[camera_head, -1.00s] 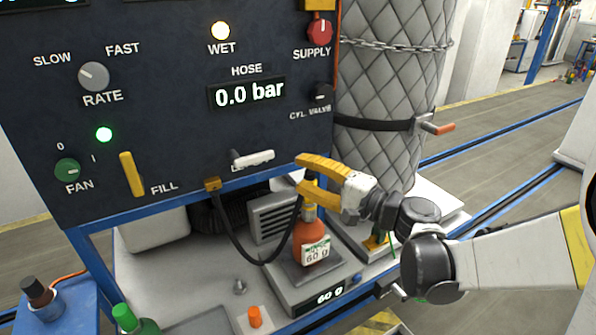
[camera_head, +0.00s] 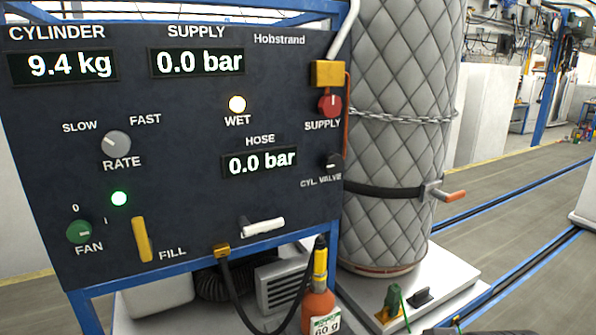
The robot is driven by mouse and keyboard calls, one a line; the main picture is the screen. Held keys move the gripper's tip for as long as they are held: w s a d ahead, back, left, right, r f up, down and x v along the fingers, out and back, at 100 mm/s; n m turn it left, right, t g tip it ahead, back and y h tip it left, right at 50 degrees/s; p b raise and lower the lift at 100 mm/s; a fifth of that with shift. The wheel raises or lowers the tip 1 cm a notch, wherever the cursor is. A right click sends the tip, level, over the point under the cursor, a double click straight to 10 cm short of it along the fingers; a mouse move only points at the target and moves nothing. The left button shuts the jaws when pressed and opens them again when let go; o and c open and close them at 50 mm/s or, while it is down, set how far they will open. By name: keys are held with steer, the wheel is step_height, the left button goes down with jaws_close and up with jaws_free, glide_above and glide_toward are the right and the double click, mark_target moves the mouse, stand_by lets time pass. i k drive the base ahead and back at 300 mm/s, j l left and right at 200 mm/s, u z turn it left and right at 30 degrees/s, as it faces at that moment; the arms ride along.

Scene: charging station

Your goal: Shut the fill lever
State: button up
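The fill lever (camera_head: 142,239) is a yellow bar at the lower left of the dark control panel (camera_head: 200,120), beside the word FILL. It stands nearly upright, its lower end tilted slightly right. My gripper is not in this view, so its state is hidden.
A white lever (camera_head: 262,227) sits right of FILL; its label is hidden. An orange bottle (camera_head: 318,310) with a yellow neck stands below the panel. A black hose (camera_head: 232,290) hangs from the panel's brass fitting. A quilted cylinder (camera_head: 400,130) stands at right. HOSE reads 0.0 bar.

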mark_target(144, 245)
steer(key=u, duration=1.45)
